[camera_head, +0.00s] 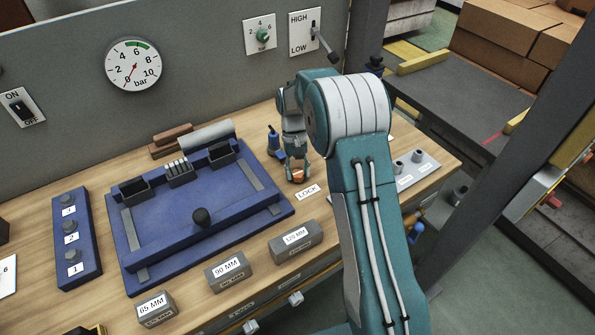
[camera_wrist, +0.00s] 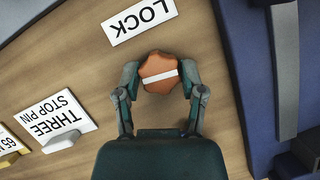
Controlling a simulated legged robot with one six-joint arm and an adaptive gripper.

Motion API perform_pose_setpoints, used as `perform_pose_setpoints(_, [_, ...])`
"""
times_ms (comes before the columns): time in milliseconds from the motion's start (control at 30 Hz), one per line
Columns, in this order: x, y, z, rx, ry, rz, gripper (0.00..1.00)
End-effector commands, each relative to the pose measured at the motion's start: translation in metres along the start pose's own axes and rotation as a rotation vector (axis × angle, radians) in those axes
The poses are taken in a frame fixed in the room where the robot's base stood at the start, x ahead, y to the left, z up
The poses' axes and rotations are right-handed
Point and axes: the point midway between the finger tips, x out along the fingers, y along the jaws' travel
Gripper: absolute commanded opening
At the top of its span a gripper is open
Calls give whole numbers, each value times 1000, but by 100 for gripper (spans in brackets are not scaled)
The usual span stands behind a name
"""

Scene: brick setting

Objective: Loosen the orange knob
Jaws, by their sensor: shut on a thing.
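The orange knob (camera_wrist: 158,72) has a lobed rim and a white bar across its top. It sits on the wooden bench top beside a white LOCK label (camera_wrist: 139,20). My gripper (camera_wrist: 159,78) is over the knob, with one finger against each side of it in the wrist view. In the head view my gripper (camera_head: 297,172) points down at the bench, and a small part of the orange knob (camera_head: 298,175) shows between its fingers. The LOCK label (camera_head: 308,192) lies just in front of it.
A blue fixture (camera_head: 200,240) with a black ball knob lies left of my gripper. Grey blocks marked in MM, one of them 90 MM (camera_head: 228,270), stand along the front edge. A THREE STOP PIN label (camera_wrist: 66,122) lies nearby.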

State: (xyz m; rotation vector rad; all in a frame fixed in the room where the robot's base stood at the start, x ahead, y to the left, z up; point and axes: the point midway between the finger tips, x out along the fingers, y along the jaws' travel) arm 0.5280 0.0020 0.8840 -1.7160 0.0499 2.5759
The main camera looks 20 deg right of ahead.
Motion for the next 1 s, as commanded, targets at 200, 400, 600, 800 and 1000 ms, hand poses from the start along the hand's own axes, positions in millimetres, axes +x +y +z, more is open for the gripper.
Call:
perform_pose_setpoints(200, [-3, -1, -3, -44, 16, 19, 5])
perform_pose_setpoints(400, [-4, -1, -3, -53, 16, 22, 5])
perform_pose_setpoints(600, [-4, -1, -3, -52, 16, 22, 5])
perform_pose_setpoints(800, [-3, -1, -2, -52, 12, 21, 87])
perform_pose_setpoints(1000, [-2, -1, 0, -52, 8, 21, 87])
